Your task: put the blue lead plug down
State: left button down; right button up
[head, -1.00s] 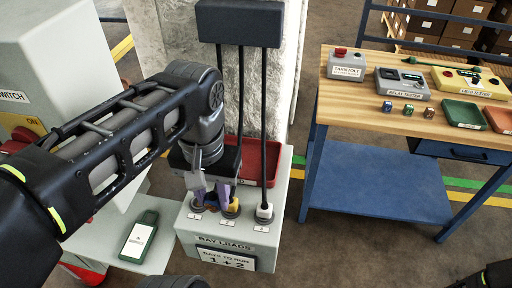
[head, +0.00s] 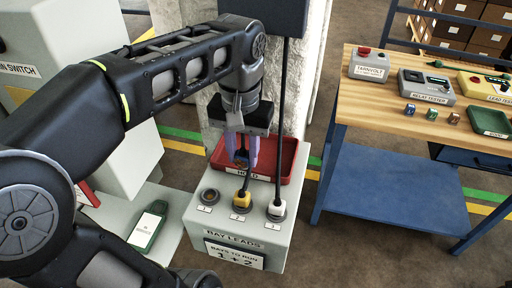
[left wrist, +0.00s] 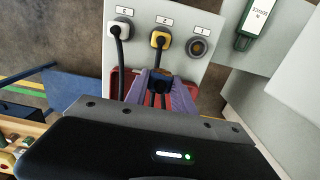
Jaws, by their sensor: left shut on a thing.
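My left gripper (head: 241,152) is shut on the blue lead plug (head: 241,160), which shows dark blue between the purple fingers in the left wrist view (left wrist: 160,80). The plug is held above the near part of the red tray (head: 288,160) marked HOLD, apart from the sockets as far as I can see. Socket 1 (head: 210,198) is empty. The yellow plug (head: 241,201) sits in socket 2 and the white plug (head: 277,208) in socket 3. My gripper hides part of the tray. My right gripper is not in view.
The grey bay leads box (head: 230,232) carries the sockets and a sign reading "1 + 2". A green tag-like device (head: 148,228) lies on the shelf to the left. A workbench (head: 390,100) with testers stands at the right. Black leads hang above the box.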

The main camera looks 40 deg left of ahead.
pick_arm(q)
jog(key=w+a, duration=0.1)
jog(key=w, duration=0.2)
jog(key=w+a+f, duration=0.1)
jog(key=w, duration=0.2)
jog(key=w+a+f+p, duration=0.1)
jog(key=w, duration=0.2)
jog(key=shift+a, duration=0.1)
jog(key=shift+f, duration=0.5)
jog(key=shift+s, duration=0.1)
jog(key=shift+f, duration=0.5)
notch_tip(320, 180, down, 2)
jog(key=shift+f+p, duration=0.1)
jog(key=shift+p, duration=0.55)
jog(key=shift+f, duration=0.25)
jog(key=shift+w+f, duration=0.1)
jog(key=shift+w, duration=0.1)
